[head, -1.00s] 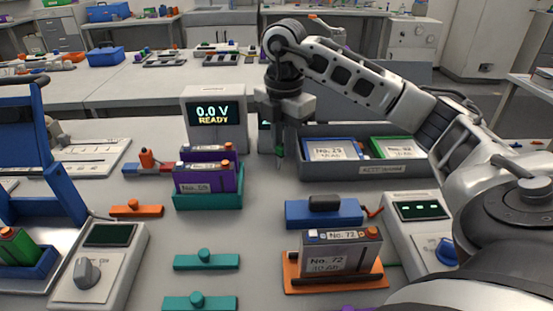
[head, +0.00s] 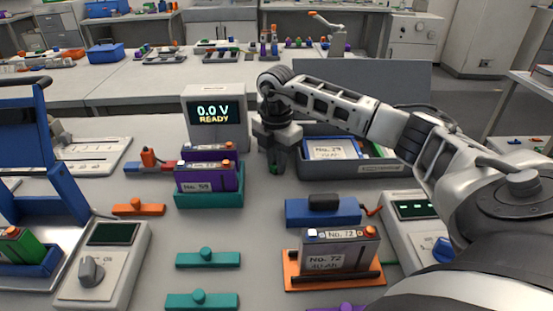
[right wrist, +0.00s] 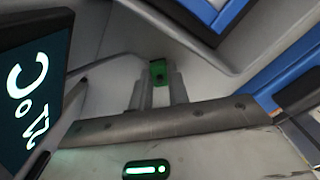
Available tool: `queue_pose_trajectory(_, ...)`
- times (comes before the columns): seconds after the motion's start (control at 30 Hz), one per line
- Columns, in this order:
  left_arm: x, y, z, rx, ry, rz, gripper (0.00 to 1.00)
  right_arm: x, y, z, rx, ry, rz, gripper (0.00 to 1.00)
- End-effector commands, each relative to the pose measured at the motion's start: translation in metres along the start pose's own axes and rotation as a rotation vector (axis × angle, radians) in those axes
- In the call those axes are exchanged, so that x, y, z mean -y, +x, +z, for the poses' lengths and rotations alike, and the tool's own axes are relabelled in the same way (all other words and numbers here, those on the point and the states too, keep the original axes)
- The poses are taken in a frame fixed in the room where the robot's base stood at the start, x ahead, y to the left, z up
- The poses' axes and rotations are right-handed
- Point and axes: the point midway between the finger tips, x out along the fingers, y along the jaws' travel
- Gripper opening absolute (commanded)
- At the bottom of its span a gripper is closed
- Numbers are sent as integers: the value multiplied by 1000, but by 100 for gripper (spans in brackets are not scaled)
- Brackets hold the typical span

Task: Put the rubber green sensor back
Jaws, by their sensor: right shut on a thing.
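My right gripper (head: 275,163) points down over the grey table, just right of the voltage display and left of the long grey bin. It is shut on the small green sensor (right wrist: 158,71), which shows between the two fingertips in the right wrist view. In the head view the green sensor (head: 274,170) is a small dark green patch at the fingertips, mostly covered by them. I cannot tell whether it touches the table. My left gripper is not in view.
The voltage display (head: 215,113) reads 0.0 V READY. Purple batteries (head: 209,178) stand in a teal holder at left. A blue block (head: 323,214) and a No. 72 battery (head: 341,252) are nearer. Clear table lies between.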

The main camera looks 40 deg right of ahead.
Motion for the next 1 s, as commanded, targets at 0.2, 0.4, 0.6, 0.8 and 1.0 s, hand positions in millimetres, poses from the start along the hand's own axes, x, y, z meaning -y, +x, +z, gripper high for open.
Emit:
queue_pose_trajectory(0.2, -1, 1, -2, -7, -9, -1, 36, 0, 3, 0, 0, 0, 0, 39)
queue_pose_trajectory(0.4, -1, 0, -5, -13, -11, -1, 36, 0, 3, 0, 0, 0, 0, 39)
queue_pose_trajectory(0.6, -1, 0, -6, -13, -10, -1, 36, -1, -7, 0, 0, 0, 3, 39)
queue_pose_trajectory(0.8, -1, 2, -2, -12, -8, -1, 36, -1, -44, 0, 1, 1, 7, 39)
queue_pose_trajectory(1.0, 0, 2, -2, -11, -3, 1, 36, -1, -87, 0, 0, 1, 5, 39)
